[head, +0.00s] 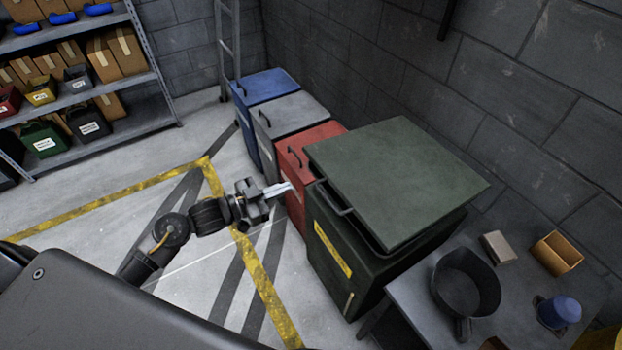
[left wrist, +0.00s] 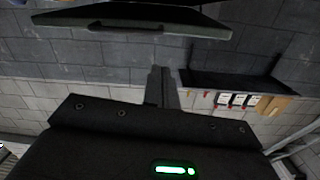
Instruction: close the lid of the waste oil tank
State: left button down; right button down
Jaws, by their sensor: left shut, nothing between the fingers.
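The waste oil tank (head: 345,262) is a dark green box with a yellow label, standing right of centre in the head view. Its broad green lid (head: 400,175) lies over the top, with a dark gap between its near edge and the tank rim, so it looks partly raised. A bar handle (head: 336,198) is on the lid's left edge. My left gripper (head: 280,189) is shut and empty, left of the tank and in front of the red bin, apart from the lid. In the left wrist view, the left gripper (left wrist: 162,88) points toward the wall, and a dark slab, likely the lid (left wrist: 130,22), crosses the top.
Red (head: 296,165), grey (head: 290,118) and blue (head: 265,88) bins stand in a row behind the tank. A grey table (head: 415,305) with a black pan (head: 466,285) is close at its right. Open floor lies to the left.

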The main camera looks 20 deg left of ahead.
pick_arm(q)
notch_tip(320, 180, up, 3)
jog(key=p, duration=0.3)
send_over(316, 186)
jog(key=shift+f+m+h, duration=0.25)
jog(key=shift+m+h, duration=0.15)
jog(key=f, duration=0.2)
jog(key=a+f, duration=0.1)
jog(key=f, duration=0.1)
jog(key=shift+s+a, duration=0.1)
jog(key=shift+s, duration=0.1)
jog(key=shift+f, duration=0.1)
